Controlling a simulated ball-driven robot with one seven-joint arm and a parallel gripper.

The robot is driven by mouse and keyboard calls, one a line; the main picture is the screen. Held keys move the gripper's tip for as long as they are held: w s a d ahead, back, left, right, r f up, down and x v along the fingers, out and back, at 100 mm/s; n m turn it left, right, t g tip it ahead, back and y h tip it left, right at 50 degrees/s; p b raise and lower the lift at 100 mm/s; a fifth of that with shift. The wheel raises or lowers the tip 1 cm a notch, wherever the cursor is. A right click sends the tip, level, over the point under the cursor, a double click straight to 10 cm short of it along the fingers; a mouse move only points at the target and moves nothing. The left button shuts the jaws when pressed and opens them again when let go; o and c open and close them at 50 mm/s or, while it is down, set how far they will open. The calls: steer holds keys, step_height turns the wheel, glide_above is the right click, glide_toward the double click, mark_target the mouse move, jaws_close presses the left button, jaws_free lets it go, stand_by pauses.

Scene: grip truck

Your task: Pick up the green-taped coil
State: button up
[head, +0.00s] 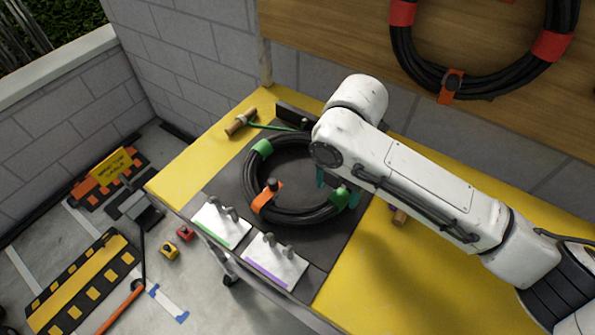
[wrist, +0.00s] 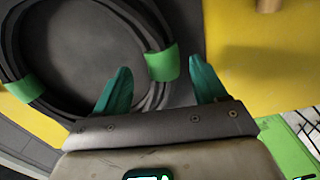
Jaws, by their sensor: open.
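The green-taped coil (head: 249,180) is a black cable ring lying flat on a dark grey mat on the yellow table. It has green tape bands and an orange clip (head: 266,196) at its front left. My gripper (head: 333,184) is open over the coil's right side, by a green band, and is partly hidden by my arm. In the wrist view, its teal fingers (wrist: 159,68) stand either side of a green tape band (wrist: 162,63) on the coil (wrist: 137,22). Nothing is gripped. I cannot tell how far the fingertips are above the mat.
A red-taped coil (head: 402,51) hangs on the wooden wall board. Two white plates (head: 220,226) (head: 275,262) with grey pegs sit along the front of the mat. A wooden-handled tool (head: 240,122) lies at the back left. The yellow tabletop (head: 385,285) at the front right is clear.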

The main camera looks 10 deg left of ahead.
mark_target(337, 193)
steer(key=shift+f, duration=1.65)
jaws_close()
steer(key=shift+w+r, duration=0.15)
